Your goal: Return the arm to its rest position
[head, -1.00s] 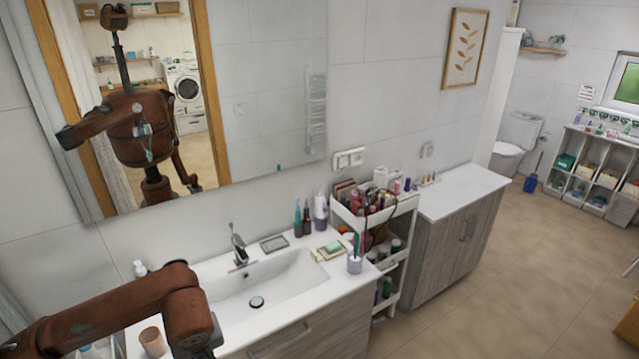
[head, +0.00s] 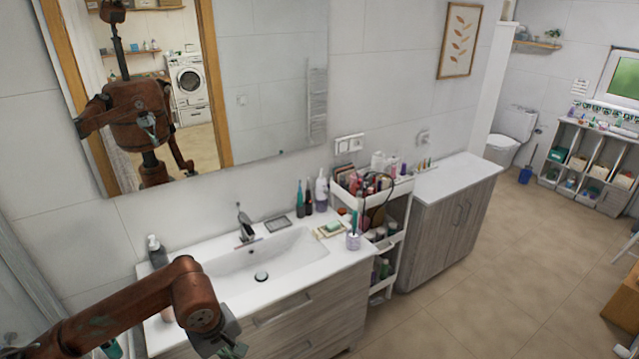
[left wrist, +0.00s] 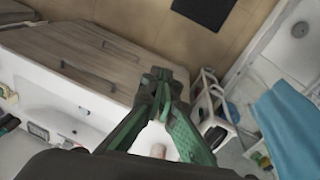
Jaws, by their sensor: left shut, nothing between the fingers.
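My left arm (head: 140,305) comes in from the lower left over the near end of the white sink counter (head: 345,258). Its gripper is at the bottom edge of the head view, partly cut off. In the left wrist view the green fingers of my left gripper (left wrist: 162,78) come together at the tips, shut and empty. The grey wood drawer fronts (left wrist: 75,55) show to their left. My right gripper is not directly in view.
A cart (head: 372,187) full of cosmetics stands between the sink cabinet and a second cabinet (head: 445,225). A soap dispenser (head: 157,252) stands behind my left arm. A blue cloth (left wrist: 288,125) is at right in the wrist view.

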